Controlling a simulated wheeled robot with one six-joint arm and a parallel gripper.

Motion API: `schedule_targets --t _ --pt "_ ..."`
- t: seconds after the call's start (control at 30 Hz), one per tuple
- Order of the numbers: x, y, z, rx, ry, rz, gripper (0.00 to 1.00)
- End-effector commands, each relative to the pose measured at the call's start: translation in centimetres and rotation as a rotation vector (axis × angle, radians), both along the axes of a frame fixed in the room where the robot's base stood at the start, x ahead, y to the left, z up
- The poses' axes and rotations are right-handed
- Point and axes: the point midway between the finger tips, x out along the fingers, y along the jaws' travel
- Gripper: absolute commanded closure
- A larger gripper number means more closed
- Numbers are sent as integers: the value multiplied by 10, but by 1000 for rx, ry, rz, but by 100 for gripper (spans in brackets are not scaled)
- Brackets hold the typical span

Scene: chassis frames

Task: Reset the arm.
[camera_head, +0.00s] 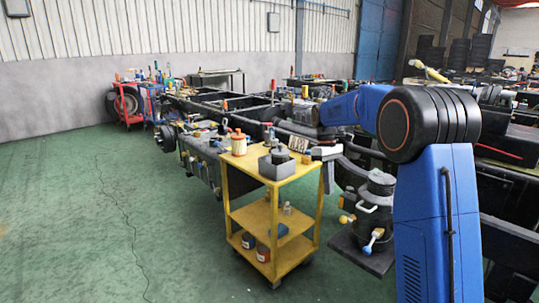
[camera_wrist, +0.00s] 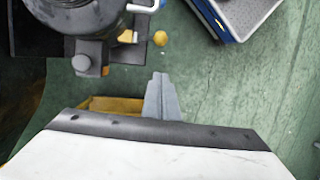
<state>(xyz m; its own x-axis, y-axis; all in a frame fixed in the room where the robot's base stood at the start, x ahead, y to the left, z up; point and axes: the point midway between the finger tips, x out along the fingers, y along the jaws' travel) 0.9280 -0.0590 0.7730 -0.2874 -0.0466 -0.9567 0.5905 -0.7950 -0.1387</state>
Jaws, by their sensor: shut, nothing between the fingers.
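My blue arm (camera_head: 433,215) rises at the right of the head view and bends over to the left. Its forearm reaches toward the yellow cart. My gripper (camera_wrist: 160,78) shows in the wrist view as two grey fingers together, with nothing between them. It points down over the green floor. In the head view the hand end seems to be near the cart's right top edge, but it is small and hard to make out against the chassis.
A yellow cart (camera_head: 273,189) carries a red-topped cylinder (camera_head: 238,144) and a grey box (camera_head: 277,167). A dark vessel (camera_head: 377,193) stands right of it, and shows close by in the wrist view (camera_wrist: 88,22). Long chassis frames (camera_head: 240,103) lie behind. The left floor is clear.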

Motion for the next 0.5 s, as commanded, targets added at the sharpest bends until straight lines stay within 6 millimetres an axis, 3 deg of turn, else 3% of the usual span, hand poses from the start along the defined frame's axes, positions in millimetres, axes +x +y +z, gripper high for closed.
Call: schedule_targets --t 0.2,0.5 --pt "-49 -3 31 -10 -83 -66 100" --pt "-123 -5 59 -16 -200 -169 100"
